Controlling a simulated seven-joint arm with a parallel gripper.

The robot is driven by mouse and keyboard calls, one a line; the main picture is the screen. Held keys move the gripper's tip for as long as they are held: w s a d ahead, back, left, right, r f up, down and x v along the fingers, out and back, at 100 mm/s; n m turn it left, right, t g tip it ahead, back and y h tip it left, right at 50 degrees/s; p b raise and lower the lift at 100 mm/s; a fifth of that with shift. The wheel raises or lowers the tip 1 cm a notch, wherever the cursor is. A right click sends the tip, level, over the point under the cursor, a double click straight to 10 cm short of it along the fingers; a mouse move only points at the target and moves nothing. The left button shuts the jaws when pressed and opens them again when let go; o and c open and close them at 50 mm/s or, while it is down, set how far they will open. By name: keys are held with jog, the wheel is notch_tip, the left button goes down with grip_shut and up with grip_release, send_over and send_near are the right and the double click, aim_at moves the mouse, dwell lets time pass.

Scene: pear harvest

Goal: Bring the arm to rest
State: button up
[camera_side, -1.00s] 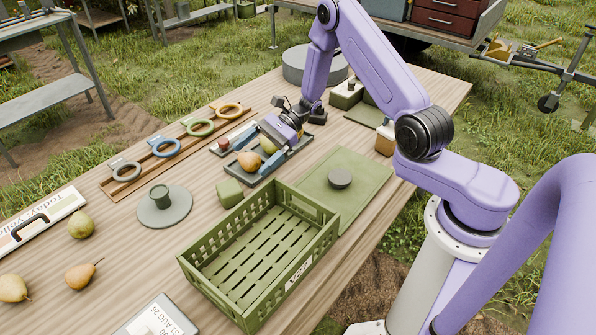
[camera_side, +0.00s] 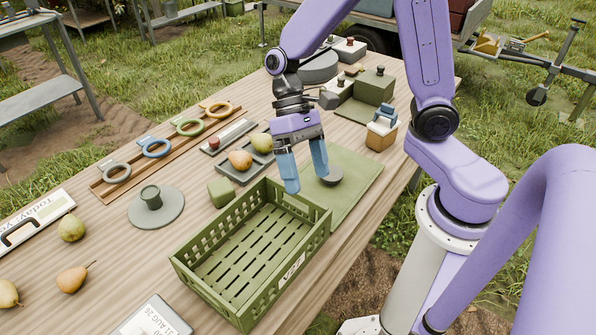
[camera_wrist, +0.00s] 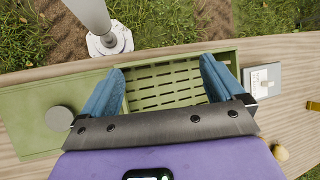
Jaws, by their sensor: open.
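My gripper (camera_side: 306,182) is open and empty, with blue fingers spread and pointing down. In the side view it hangs above the table by the back end of the green crate (camera_side: 212,290) and the green mat (camera_side: 352,178). In the wrist view my gripper (camera_wrist: 163,84) has its two fingers apart, with the crate (camera_wrist: 228,58) showing between them. The crate is empty. A dark round disc (camera_side: 331,176) lies on the mat, close to the right finger; it also shows in the wrist view (camera_wrist: 59,118).
Two pears (camera_side: 240,160) (camera_side: 262,142) lie in a grey tray behind the crate. A green block (camera_side: 221,192) and a grey round base with a cup (camera_side: 155,208) stand left of it. Several loose pears (camera_side: 71,228) lie at the left. A wooden rack (camera_side: 130,178) holds coloured rings.

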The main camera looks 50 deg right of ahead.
jog(key=s+d+r+n+t+h, duration=0.3)
jog(key=s+d+n+t, duration=0.3)
jog(key=s+n, duration=0.4)
jog(key=shift+s+d+r+n, duration=0.4)
jog(key=shift+r+n, duration=0.1)
jog(key=shift+n, duration=0.3)
